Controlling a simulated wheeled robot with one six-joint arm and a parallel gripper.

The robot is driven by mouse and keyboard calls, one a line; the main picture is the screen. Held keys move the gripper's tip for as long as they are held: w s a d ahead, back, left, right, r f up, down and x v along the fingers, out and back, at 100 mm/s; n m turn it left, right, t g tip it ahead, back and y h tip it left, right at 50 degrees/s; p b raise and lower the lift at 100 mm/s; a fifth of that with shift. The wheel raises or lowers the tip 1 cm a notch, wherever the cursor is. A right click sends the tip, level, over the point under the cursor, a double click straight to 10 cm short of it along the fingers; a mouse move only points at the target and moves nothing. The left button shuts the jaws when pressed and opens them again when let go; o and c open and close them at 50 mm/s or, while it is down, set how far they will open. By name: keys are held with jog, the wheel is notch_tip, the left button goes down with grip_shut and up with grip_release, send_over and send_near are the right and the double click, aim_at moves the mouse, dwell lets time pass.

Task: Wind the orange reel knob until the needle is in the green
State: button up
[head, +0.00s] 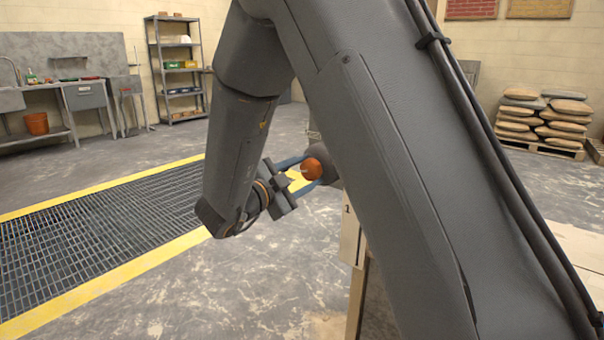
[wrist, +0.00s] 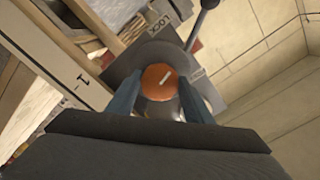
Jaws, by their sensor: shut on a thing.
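The orange reel knob (head: 312,168) shows in the head view between the blue fingers of my gripper (head: 300,166). In the wrist view the round knob (wrist: 159,80) has a pale line mark on its face, slanting up to the right. My gripper (wrist: 160,98) has one blue finger on each side of it and is shut on it.
My own arm covers much of the head view. A wooden post marked 1 (head: 350,235) stands just right of the gripper. A yellow-edged floor grating (head: 90,235) lies to the left. Sacks on a pallet (head: 545,120) are at the back right.

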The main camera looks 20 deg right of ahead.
jog(key=shift+s+d+m, duration=0.1)
jog(key=shift+d+m, duration=0.1)
jog(key=shift+m, duration=0.3)
jog(key=o, duration=1)
jog(key=shift+d, duration=0.1)
jog(key=shift+o, duration=0.2)
jog(key=shift+a, duration=0.2)
jog(key=shift+s+a, duration=0.2)
jog(key=shift+a, duration=0.2)
jog(key=p+v, duration=0.1)
jog(key=v, duration=0.6)
jog(key=shift+d, duration=0.1)
